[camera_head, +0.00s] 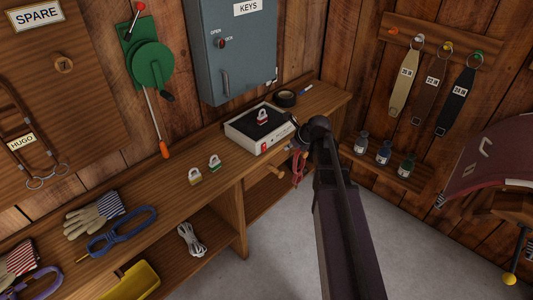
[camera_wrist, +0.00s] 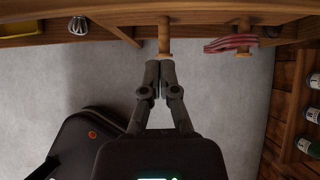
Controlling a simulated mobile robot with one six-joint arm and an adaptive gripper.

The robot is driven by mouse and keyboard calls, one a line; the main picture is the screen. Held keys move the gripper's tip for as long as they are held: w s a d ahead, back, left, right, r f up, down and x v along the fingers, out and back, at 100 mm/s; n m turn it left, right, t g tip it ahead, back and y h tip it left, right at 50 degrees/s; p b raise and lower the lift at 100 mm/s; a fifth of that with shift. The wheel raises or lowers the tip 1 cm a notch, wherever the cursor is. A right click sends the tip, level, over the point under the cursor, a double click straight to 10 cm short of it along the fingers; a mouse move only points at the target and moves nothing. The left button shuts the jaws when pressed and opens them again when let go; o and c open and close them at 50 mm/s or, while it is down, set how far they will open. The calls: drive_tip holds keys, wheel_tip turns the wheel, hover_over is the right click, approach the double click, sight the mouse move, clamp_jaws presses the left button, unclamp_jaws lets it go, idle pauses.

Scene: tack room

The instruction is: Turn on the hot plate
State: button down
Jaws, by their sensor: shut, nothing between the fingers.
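The hot plate (camera_head: 268,143), a pale box with a dark top, sits on the wooden bench near its right end. A small red-and-white padlock-shaped item (camera_head: 262,117) stands on its top. The front panel carries small markings; whether it is on cannot be told. My gripper (camera_wrist: 159,63) is shut and empty in the wrist view, its fingertips pointing at a wooden peg (camera_wrist: 164,40) below the bench edge. In the head view my arm ends just right of the hot plate and largely hides the gripper. The hot plate is not recognisable in the wrist view.
The bench (camera_head: 175,182) also holds padlocks (camera_head: 195,176), gloves (camera_head: 92,216) and a black tape roll (camera_head: 285,98). A red rope (camera_wrist: 230,43) hangs from a neighbouring peg. Bottles (camera_head: 383,154) stand on the right-hand shelf. Grey floor (camera_head: 270,245) is clear.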

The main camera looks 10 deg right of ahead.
sight(264, 147)
drive_tip(key=shift+d, duration=0.15)
drive_tip(key=shift+f, duration=0.1)
idle(0.3)
drive_tip(key=b+x, duration=0.7)
drive_tip(key=x, duration=0.2)
drive_tip(key=shift+w+f+b, duration=0.15)
drive_tip(key=shift+b, duration=0.2)
drive_tip(key=shift+w+a+f+b, duration=0.2)
drive_tip(key=shift+w+a, duration=0.5)
drive_tip(key=shift+w, duration=0.2)
drive_tip(key=shift+w+a+f+b, duration=0.15)
drive_tip(key=shift+w+a+f, duration=0.05)
drive_tip(key=shift+w+a, duration=0.6)
drive_tip(key=shift+w, duration=0.1)
